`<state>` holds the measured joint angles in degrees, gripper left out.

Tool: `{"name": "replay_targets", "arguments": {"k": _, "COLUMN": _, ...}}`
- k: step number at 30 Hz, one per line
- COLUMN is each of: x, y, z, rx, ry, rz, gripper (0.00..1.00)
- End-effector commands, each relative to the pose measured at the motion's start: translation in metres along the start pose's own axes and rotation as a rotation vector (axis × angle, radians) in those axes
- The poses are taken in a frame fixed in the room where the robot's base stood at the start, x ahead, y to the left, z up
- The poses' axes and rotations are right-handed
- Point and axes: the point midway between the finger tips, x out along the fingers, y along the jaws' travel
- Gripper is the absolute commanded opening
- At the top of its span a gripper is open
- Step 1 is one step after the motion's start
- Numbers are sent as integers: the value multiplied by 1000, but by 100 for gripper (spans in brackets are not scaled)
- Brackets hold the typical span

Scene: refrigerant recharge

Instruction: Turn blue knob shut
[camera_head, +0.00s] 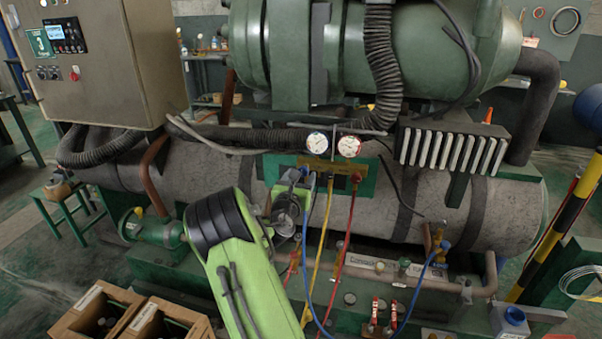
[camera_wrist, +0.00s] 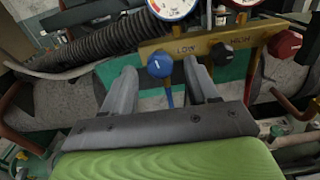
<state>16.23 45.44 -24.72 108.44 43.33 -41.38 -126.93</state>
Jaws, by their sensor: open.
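The blue knob (camera_wrist: 160,64) sits at the left end of a brass manifold (camera_wrist: 205,39), beside the word LOW, with a blue hose below it. In the wrist view it appears between the tips of my gripper (camera_wrist: 161,70), which is open. One finger is left of the knob and one right; I cannot tell whether either touches it. In the head view my gripper (camera_head: 294,188) is in front of the manifold's left end and partly hides that area; the blue knob is small there. A red knob (camera_wrist: 285,44) is at the manifold's right end, beside HIGH.
Two round gauges, left (camera_head: 317,143) and right (camera_head: 349,146), stand above the manifold. Blue, yellow (camera_head: 322,235) and red (camera_head: 348,225) hoses hang below it. A large grey tank (camera_head: 450,210) lies behind. A corrugated black hose (camera_wrist: 100,42) runs left of the manifold.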

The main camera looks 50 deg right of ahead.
Motion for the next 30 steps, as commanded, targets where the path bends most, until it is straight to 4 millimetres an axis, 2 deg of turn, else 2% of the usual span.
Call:
{"name": "replay_targets", "arguments": {"k": 4, "x": 16, "y": 0, "z": 0, "rx": 1, "ry": 1, "rz": -1, "gripper": 59}}
{"name": "replay_targets", "arguments": {"k": 12, "x": 18, "y": 1, "z": -1, "rx": 1, "ry": 2, "rz": 1, "gripper": 59}}
{"name": "replay_targets", "arguments": {"k": 23, "x": 18, "y": 0, "z": -1, "rx": 1, "ry": 2, "rz": 1, "gripper": 4}}
{"name": "replay_targets", "arguments": {"k": 30, "x": 18, "y": 0, "z": -1, "rx": 20, "ry": 2, "rz": 1, "gripper": 3}}
